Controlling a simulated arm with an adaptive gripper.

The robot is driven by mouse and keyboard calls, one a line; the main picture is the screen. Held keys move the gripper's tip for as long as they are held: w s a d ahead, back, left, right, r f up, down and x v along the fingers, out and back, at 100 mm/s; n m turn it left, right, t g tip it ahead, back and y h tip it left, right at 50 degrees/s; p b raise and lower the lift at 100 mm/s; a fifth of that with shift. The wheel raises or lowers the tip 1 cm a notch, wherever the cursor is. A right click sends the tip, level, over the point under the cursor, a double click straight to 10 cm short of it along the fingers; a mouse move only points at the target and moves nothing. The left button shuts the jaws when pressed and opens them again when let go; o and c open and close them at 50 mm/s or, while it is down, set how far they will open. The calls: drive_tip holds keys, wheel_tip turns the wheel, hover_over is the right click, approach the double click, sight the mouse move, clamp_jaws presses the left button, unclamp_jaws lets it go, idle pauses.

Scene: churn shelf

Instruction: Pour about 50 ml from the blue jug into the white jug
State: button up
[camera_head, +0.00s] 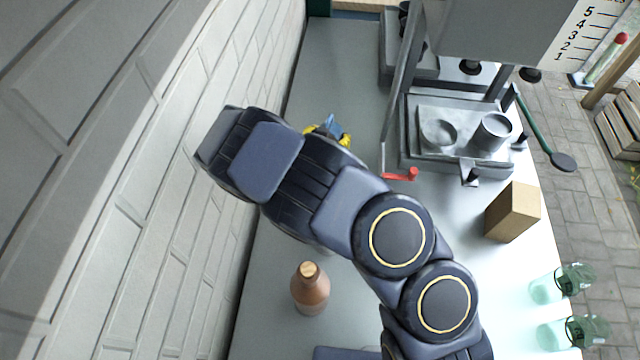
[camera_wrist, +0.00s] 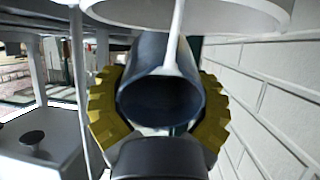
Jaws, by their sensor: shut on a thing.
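My gripper (camera_wrist: 160,112) has yellow ridged fingers shut on both sides of the blue jug (camera_wrist: 150,95). The wrist view appears upside down, with the jug's dark open mouth facing the camera. A white streak, which looks like poured liquid, runs from the jug's lip to a pale round-rimmed thing (camera_wrist: 225,14) at the top edge. This may be the white jug, but it is cut off and I cannot tell. In the head view, only a bit of the blue jug (camera_head: 331,123) shows past my arm by the yellow fingers (camera_head: 346,140). No white jug is recognizable there.
A brick wall (camera_head: 130,200) runs close along the left. To the right stand a grey machine (camera_head: 460,130) with metal cups, a red-handled crank (camera_head: 402,174) and a tan box (camera_head: 512,212). A brown corked bottle (camera_head: 310,290) and green glasses (camera_head: 558,285) stand nearer.

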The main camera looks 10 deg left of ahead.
drive_tip(key=shift+r, duration=0.2)
drive_tip(key=shift+r+t, duration=0.3)
drive_tip(key=shift+r, duration=0.2)
drive_tip(key=shift+f, duration=0.5)
drive_tip(key=shift+w+f+g, duration=0.4)
drive_tip(key=shift+g, duration=0.6)
drive_tip(key=shift+w+f+g+y, duration=0.2)
drive_tip(key=shift+f+g+y, duration=0.3)
drive_tip(key=shift+g, duration=0.7)
drive_tip(key=shift+f, duration=0.1)
drive_tip(key=shift+w, duration=0.15)
